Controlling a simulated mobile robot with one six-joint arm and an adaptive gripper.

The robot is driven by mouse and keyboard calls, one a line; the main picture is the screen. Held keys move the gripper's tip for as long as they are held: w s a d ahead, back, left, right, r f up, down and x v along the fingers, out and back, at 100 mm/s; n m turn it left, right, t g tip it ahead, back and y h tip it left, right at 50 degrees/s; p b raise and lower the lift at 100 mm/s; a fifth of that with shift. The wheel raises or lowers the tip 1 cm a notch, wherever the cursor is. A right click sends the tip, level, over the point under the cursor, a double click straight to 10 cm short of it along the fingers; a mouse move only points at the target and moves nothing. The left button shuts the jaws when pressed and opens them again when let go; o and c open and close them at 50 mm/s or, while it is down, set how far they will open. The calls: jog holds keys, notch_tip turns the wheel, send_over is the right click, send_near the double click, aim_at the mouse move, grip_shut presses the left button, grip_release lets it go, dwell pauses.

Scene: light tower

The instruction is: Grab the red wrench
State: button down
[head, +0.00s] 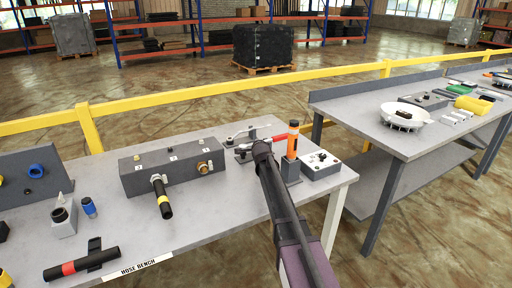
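A red-handled tool (279,137) lies near the right end of the near bench, partly hidden behind my gripper.
An orange-and-black upright cylinder (293,140) stands close right of my gripper, beside a grey control box (320,164). A dark valve block (172,171) with a hanging hose stands left. A second table (390,140) is at right; a yellow rail (180,98) runs behind.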

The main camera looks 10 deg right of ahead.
jog(key=shift+r+p, duration=0.15)
jog(key=shift+p, duration=0.15)
notch_tip(320, 180, up, 10)
jog(key=p, duration=0.9)
jog(key=shift+f, duration=0.2)
dwell(0.6)
